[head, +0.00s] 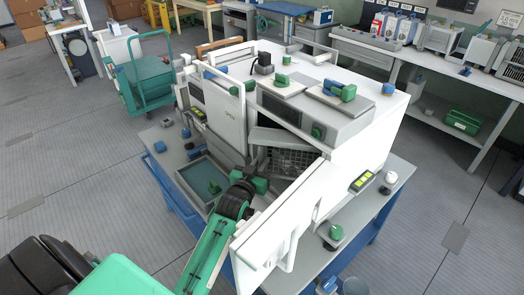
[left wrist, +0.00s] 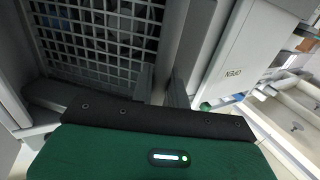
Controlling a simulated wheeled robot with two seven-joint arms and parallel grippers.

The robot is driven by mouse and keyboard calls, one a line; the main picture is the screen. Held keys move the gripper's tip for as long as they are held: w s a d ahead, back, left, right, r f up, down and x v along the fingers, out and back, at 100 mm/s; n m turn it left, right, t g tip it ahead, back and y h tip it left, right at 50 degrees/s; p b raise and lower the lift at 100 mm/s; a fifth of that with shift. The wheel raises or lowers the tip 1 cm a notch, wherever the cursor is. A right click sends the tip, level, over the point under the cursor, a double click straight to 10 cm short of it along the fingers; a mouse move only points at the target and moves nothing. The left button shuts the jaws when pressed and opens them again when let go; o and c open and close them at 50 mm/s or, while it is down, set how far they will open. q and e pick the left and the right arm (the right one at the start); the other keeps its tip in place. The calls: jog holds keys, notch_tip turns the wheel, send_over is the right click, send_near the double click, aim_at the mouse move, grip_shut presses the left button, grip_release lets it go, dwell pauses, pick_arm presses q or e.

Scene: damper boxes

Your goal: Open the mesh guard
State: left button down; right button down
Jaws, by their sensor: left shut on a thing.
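The mesh guard (head: 290,158) is a dark grid in a grey frame, in the opening of the white box, behind the swung-out white door. Its grid also fills the upper left of the left wrist view (left wrist: 95,38). My left gripper (head: 259,166) reaches in from the front, at the guard's left side. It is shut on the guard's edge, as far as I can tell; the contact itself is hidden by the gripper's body. My right gripper is not in view.
The open white door (head: 290,215) stands close to the right of my left arm. The box stands on a grey-topped blue cart (head: 170,150).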

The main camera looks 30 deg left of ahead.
pick_arm(q)
jog(key=shift+s+d+p, duration=0.4)
jog(key=shift+s+d, duration=0.35)
jog(key=shift+s, duration=0.35)
jog(key=c, duration=1.5)
grip_release()
jog(key=shift+d, duration=0.1)
jog(key=shift+o, duration=0.2)
jog(key=s+d+b, duration=0.1)
jog(key=s+b, duration=0.2)
jog(key=s, duration=1)
jog(key=shift+s+d, duration=0.3)
jog(key=shift+s, duration=0.05)
